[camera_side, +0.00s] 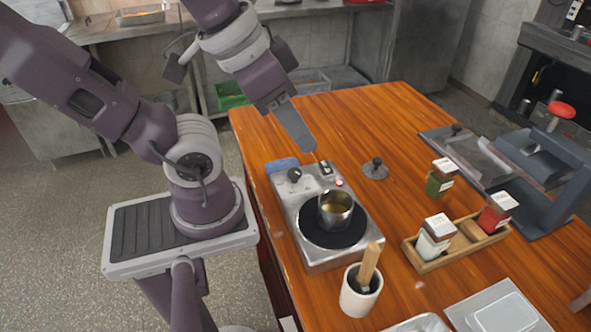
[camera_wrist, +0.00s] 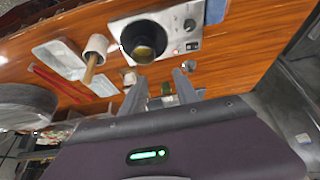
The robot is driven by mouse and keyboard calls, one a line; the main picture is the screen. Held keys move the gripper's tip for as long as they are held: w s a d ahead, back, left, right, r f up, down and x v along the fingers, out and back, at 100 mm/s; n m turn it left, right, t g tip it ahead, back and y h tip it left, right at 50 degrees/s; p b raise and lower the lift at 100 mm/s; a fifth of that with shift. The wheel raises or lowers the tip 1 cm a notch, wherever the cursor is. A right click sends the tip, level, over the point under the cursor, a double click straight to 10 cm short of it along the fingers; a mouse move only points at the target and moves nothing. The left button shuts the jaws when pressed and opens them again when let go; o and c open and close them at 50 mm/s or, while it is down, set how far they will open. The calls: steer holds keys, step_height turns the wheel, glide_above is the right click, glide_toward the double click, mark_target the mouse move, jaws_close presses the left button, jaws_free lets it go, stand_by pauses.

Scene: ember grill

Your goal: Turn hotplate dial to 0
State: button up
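The hotplate (camera_side: 312,255) is a silver box with a round black plate, on the wooden table; it also shows in the wrist view (camera_wrist: 120,28). Its black dial (camera_side: 294,174) is on the control panel at the far left end, and in the wrist view a dark knob (camera_wrist: 189,25) shows on the panel. A switch and a small red light (camera_side: 339,183) sit to the dial's right. My gripper (camera_wrist: 159,82) is open and empty, fingers apart in the wrist view. In the side view, my gripper (camera_side: 310,148) appears above and behind the panel, right of the dial. The dial's marks are unreadable.
A metal pot (camera_side: 335,211) with yellowish contents stands on the hotplate. A blue item (camera_side: 283,165) lies behind the dial. A black-knobbed lid (camera_side: 375,169), a green jar (camera_side: 440,177), a jar rack (camera_side: 459,245) and a mortar with pestle (camera_side: 360,296) stand nearby.

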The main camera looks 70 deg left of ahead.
steer(key=shift+o, duration=1.3)
steer(key=m+g+y, duration=0.1)
steer(key=m+g, duration=0.2)
steer(key=g, duration=0.7)
glide_toward(295, 172)
steer(key=f, duration=0.1)
steer(key=x, duration=0.7)
steer(key=shift+s+a, duration=0.1)
steer(key=shift+s, duration=0.05)
jaws_close()
